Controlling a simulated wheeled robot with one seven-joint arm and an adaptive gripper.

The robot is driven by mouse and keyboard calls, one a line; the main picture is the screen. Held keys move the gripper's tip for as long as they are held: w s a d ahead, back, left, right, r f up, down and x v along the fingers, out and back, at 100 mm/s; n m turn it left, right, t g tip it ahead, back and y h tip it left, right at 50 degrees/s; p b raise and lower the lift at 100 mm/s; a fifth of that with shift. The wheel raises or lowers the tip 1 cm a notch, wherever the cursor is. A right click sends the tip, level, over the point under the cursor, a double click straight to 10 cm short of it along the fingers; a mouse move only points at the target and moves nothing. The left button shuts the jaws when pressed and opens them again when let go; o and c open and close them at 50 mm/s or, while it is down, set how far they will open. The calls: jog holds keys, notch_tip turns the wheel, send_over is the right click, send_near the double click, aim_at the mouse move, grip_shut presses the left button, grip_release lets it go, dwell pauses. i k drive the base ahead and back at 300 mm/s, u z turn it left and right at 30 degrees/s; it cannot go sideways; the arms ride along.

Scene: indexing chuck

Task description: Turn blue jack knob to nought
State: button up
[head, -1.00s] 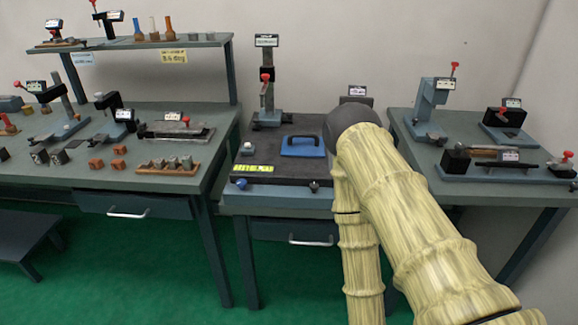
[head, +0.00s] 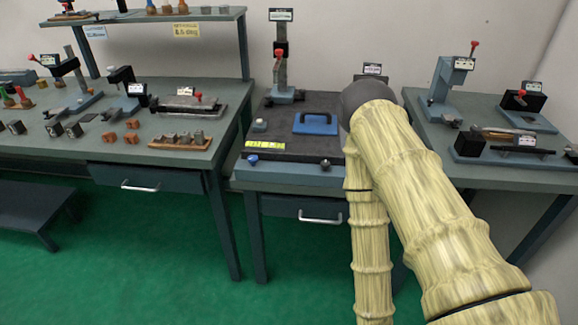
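A small blue knob (head: 252,160) sits at the front left edge of the black plate (head: 290,150) on the middle table, in the head view. A darker knob (head: 326,164) sits at the same front edge, further right. A yellow-green label lies on the plate just behind the blue knob. Any scale or mark on the knobs is too small to read. My pale yellow arm runs up from the lower right and covers the plate's right side. My gripper is not in view.
The left bench (head: 120,152) holds several fixtures and blocks. The right table (head: 420,178) holds several more devices. Green floor in front is clear, apart from a low step (head: 35,210).

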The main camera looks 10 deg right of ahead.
aim_at(253, 160)
jog(key=u, duration=0.85)
jog(key=k, duration=0.45)
jog(key=u, duration=0.25)
